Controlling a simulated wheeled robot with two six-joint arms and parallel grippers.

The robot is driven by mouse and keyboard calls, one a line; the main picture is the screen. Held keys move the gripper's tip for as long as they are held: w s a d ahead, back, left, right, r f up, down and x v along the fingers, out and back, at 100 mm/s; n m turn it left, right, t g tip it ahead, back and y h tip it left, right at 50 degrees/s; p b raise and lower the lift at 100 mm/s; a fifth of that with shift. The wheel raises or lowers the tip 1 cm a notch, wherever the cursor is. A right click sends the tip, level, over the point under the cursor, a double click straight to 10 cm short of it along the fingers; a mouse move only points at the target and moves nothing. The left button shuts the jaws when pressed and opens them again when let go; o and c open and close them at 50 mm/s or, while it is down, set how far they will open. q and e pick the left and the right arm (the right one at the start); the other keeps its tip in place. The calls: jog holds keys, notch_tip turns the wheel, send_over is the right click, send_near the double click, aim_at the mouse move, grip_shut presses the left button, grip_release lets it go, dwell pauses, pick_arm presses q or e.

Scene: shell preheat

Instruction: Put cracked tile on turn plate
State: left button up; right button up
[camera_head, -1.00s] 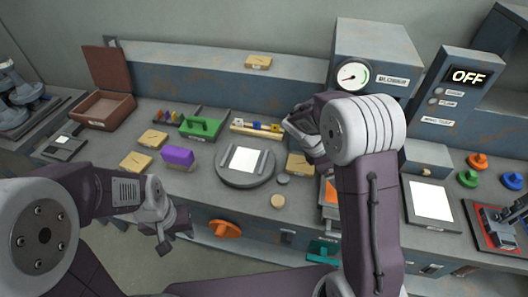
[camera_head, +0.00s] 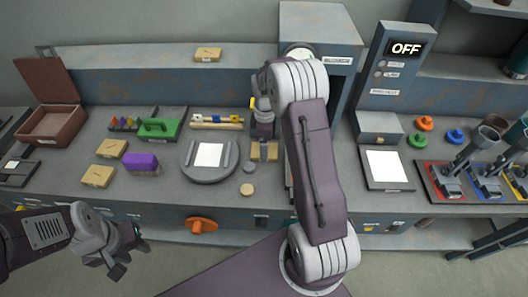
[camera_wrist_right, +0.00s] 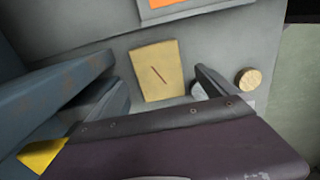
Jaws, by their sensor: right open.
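A tan tile with a dark line across it (camera_wrist_right: 158,72) lies on the bench between the fingers of my right gripper (camera_wrist_right: 160,95) in the right wrist view. In the head view the same tile (camera_head: 271,152) lies partly hidden under my right gripper (camera_head: 264,140), which is open and points down. I cannot tell whether the fingers touch it. The turn plate (camera_head: 190,172) is a round grey disc with a white square and two raised bars, just left of that tile. My left gripper (camera_head: 130,260) is open and empty, low in front of the bench.
Two more tan tiles (camera_head: 111,148) (camera_head: 97,175) and a purple block (camera_head: 142,162) lie left of the turn plate. A small round tan disc (camera_head: 247,190) sits near the bench edge. The blower box (camera_head: 325,35) stands behind my right arm.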

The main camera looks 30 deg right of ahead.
notch_tip(320, 180, down, 3)
jog(key=shift+w+f, duration=0.1)
jog(key=shift+w, duration=0.05)
jog(key=c, duration=2)
jog(key=shift+o, duration=0.2)
jog(key=shift+r, duration=0.55)
notch_tip(320, 180, up, 3)
jog(key=shift+f, duration=0.1)
jog(key=s+d+r, duration=0.5)
jog(key=s+r, duration=0.2)
jog(key=s, duration=0.3)
jog(key=shift+s+d, duration=0.15)
jog(key=shift+s, duration=0.15)
